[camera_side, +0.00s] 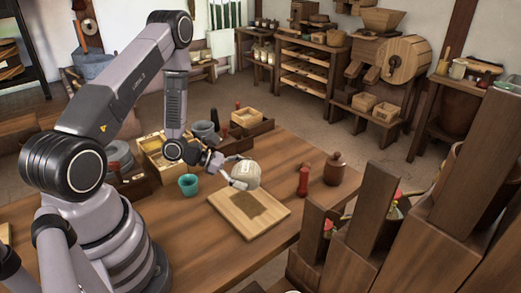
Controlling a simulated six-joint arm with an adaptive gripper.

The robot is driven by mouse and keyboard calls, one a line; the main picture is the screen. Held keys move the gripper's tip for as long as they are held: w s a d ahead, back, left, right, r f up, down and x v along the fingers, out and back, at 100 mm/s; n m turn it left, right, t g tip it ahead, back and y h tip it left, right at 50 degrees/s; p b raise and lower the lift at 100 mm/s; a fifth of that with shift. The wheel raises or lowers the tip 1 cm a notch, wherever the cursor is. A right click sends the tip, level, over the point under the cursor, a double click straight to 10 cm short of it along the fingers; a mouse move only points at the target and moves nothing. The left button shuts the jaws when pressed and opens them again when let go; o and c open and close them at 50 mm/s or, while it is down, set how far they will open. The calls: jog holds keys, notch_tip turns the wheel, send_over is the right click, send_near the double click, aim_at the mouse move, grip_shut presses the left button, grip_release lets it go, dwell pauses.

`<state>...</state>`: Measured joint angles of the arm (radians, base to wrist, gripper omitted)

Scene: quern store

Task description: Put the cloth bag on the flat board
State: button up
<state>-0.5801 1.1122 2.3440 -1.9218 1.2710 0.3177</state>
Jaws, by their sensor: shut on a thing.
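The cloth bag (246,172) is a small, pale, rounded bag with dark marks on its side. My gripper (236,172) is shut on it from the left. The flat board (271,226) is a light wooden board with a darker patch in its middle, lying on the table. The bag is over the far part of the board in the picture. It looks raised above the board, but I cannot tell how wide the gap is. The fingertips are small here and partly merge with the bag.
A teal cup (188,184) stands left of the board. A red bottle (303,180) and a brown lidded jar (334,168) stand to its right. Wooden boxes (160,150) are behind. Tall dark wooden blocks (375,215) fill the right foreground.

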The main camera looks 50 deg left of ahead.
aim_at(248, 204)
jog(key=f, duration=0.8)
jog(key=shift+s+d, duration=0.15)
jog(key=shift+d, duration=0.1)
jog(key=shift+f, duration=0.1)
jog(key=o, duration=0.9)
jog(key=shift+c, duration=0.2)
